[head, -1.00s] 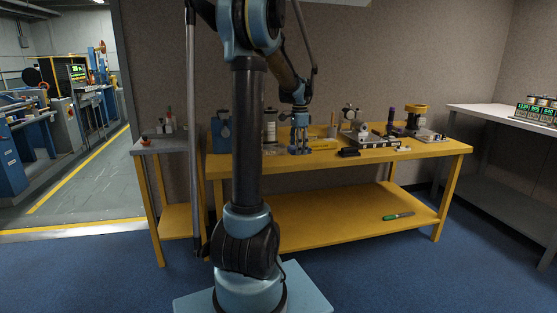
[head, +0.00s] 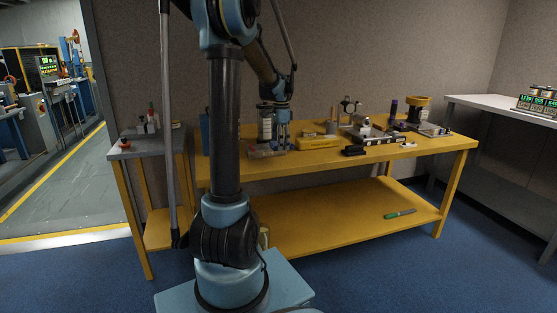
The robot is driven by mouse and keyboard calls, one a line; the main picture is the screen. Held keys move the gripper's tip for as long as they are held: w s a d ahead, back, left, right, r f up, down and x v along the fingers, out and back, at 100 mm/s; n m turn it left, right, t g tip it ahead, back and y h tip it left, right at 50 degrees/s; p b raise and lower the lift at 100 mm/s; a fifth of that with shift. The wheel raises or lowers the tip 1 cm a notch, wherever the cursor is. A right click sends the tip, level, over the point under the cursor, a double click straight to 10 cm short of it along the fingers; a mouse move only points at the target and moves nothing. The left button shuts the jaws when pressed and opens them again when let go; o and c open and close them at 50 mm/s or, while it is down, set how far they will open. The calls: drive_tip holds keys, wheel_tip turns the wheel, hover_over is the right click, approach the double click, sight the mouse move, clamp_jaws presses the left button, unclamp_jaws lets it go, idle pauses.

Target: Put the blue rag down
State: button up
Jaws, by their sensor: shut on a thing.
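My gripper (head: 283,143) points down over the left half of the yellow workbench (head: 330,166). It is shut on the blue rag (head: 285,148), which shows only as a small bluish patch under the fingertips. The rag is low over the bench top; I cannot tell whether it touches the surface. The fingers hide part of it.
A yellow object (head: 318,142) lies right of the gripper, with a black block (head: 354,151) further right. A green marker (head: 400,214) lies on the lower shelf. A grey side table (head: 150,146) stands left.

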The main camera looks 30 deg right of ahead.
sight(281, 163)
drive_tip(key=shift+f, duration=3.4)
drive_tip(key=shift+f, duration=0.1)
drive_tip(key=o, duration=1.2)
drive_tip(key=shift+s, duration=0.1)
